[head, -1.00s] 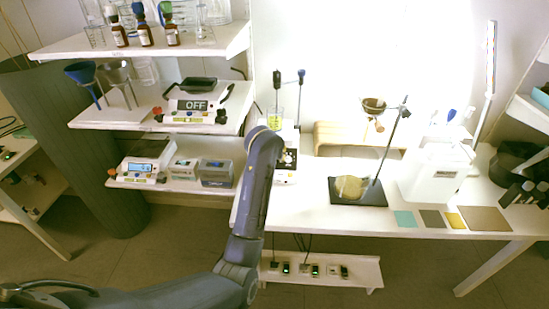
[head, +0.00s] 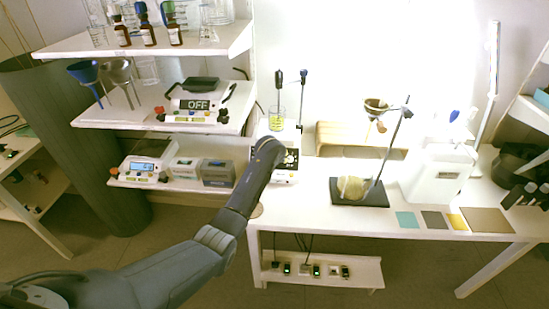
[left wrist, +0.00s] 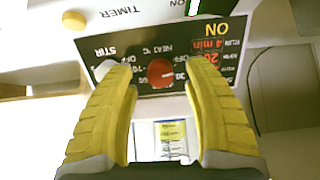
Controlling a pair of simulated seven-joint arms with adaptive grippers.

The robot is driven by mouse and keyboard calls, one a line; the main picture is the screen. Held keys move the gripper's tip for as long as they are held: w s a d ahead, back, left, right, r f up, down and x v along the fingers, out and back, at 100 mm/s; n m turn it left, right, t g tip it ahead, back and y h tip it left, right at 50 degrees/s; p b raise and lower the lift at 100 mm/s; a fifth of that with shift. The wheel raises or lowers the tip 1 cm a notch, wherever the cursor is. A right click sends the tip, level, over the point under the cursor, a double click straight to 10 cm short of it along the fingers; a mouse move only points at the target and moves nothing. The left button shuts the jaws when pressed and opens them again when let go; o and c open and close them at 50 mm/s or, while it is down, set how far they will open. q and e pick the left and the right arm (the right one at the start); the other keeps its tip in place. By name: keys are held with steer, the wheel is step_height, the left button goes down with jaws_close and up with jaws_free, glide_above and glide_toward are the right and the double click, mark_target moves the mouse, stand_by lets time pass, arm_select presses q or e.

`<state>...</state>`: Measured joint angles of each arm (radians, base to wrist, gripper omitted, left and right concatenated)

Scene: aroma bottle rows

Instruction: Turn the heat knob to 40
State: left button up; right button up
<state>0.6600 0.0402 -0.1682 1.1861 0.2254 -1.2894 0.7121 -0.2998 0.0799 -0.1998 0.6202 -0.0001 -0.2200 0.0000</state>
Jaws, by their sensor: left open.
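The red heat knob (left wrist: 160,72) is on the black control panel of the stirrer in the left wrist view, which shows the panel upside down. A short white mark shows on the knob's right part in that view. HEAT °C, OFF and 30 are printed around it. My left gripper (left wrist: 150,80) is open, its two yellow fingers on either side of the knob with gaps; it is not shut on it. In the head view the white stirrer (head: 286,172) stands at the table's left end, partly covered by my left arm, and the fingers are hidden.
A beaker with yellow liquid (head: 276,119) stands on the stirrer. Red lit readouts (left wrist: 208,57) show beside the knob. Shelves (head: 180,190) with instruments stand at left. A black stand base (head: 375,195) and white jug (head: 438,172) are farther right.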

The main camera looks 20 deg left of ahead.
arm_select(q)
steer(key=shift+x, duration=0.85)
steer(key=shift+c, duration=0.3)
jaws_close()
steer(key=shift+f, duration=0.1)
